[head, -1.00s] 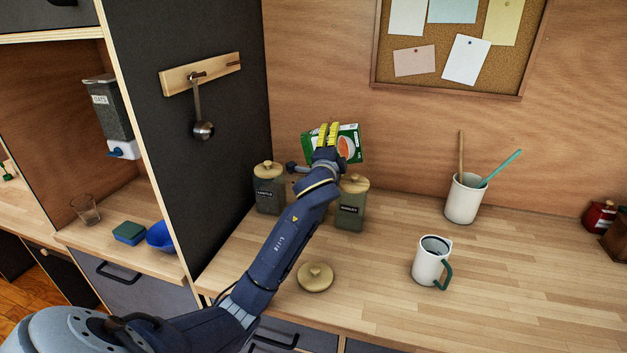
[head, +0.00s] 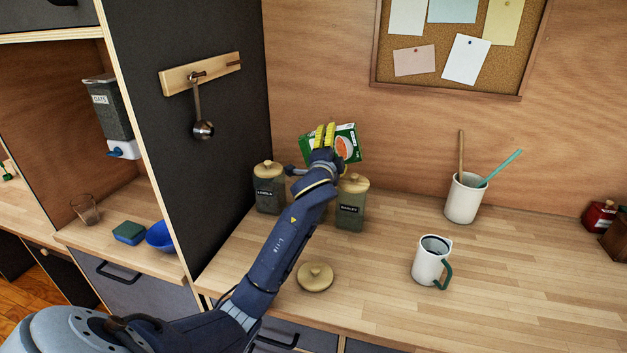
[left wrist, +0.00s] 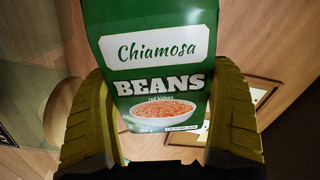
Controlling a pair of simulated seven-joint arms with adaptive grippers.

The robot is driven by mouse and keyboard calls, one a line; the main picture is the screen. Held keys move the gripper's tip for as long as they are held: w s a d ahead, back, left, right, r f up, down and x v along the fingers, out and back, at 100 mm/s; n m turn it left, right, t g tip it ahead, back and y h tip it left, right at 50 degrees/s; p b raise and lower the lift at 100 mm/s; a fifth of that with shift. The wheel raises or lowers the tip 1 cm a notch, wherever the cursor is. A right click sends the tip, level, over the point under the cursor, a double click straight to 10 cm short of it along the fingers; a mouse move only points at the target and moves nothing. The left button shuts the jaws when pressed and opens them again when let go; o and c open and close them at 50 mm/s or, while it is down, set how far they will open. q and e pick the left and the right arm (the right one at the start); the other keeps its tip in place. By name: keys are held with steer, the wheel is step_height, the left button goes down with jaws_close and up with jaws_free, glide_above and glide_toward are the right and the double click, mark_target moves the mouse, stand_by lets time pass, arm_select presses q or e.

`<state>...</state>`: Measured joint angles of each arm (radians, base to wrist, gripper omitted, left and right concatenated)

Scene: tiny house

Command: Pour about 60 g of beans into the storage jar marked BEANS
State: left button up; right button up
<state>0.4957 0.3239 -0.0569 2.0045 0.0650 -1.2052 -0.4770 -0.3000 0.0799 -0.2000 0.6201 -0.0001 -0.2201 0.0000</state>
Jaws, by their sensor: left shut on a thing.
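A green and white box of beans (head: 346,147), printed BEANS, is held up above the back of the counter, tilted in the head view. My left gripper (head: 325,136) is shut on it. In the left wrist view, the yellow fingers of the left gripper (left wrist: 160,98) press both sides of the box (left wrist: 160,70). No jar marked BEANS can be made out; my left arm hides the space between the two lidded jars. A loose round wooden lid (head: 315,277) lies on the counter. No beans are seen falling. My right gripper is not in view.
A lidded jar (head: 269,192) stands left of my arm, and another, seemingly labelled BARLEY (head: 350,207), stands close on its right. A white mug (head: 431,262) and a utensil pot (head: 464,199) stand further right.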

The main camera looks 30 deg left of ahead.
arm_select(q)
steer(key=shift+s+a+f+n, duration=0.25)
steer(key=shift+a+n, duration=0.25)
steer(key=shift+n, duration=0.3)
stand_by(2.1)
steer(key=d+m, duration=0.1)
steer(key=r+m, duration=0.1)
steer(key=m, duration=0.1)
steer(key=shift+w+d+r, duration=0.25)
steer(key=shift+w+d, duration=0.15)
steer(key=shift+w+d+r+m, duration=0.1)
steer(key=shift+d+m, duration=0.3)
steer(key=shift+m, duration=0.4)
